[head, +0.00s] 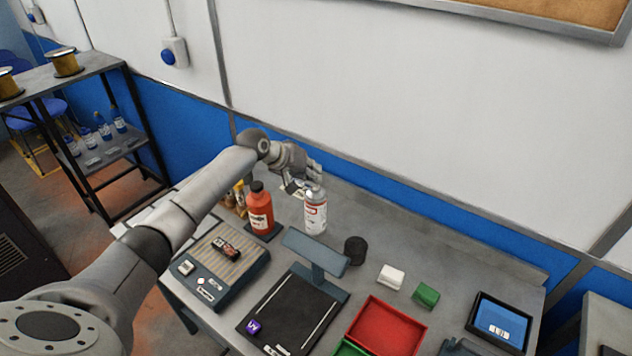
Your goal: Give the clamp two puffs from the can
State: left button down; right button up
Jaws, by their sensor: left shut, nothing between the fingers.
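A spray can (315,218), silver-white with a red label band, stands upright on the grey bench near the wall. My left gripper (310,172) is shut and empty, just behind and above the can's top. Its fingertips overlap the can's top in the picture, and I cannot tell whether they touch it. I cannot tell for sure which thing is the clamp. A small dark piece with reddish marks (227,248) lies on a ribbed grey device (237,270). My right gripper is out of the picture.
A red bottle (260,212) stands left of the can. A grey-blue stand (316,252), a dark cylinder (355,250), white and green blocks (391,276), a red tray (384,305) and a dark tray with a blue panel (502,322) occupy the front and right. The back right strip is clear.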

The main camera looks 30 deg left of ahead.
pick_arm(q)
jog(key=shift+r, duration=0.15)
notch_tip(320, 180, up, 6)
jog(key=p, duration=0.6)
dwell(0.5)
dwell(1.4)
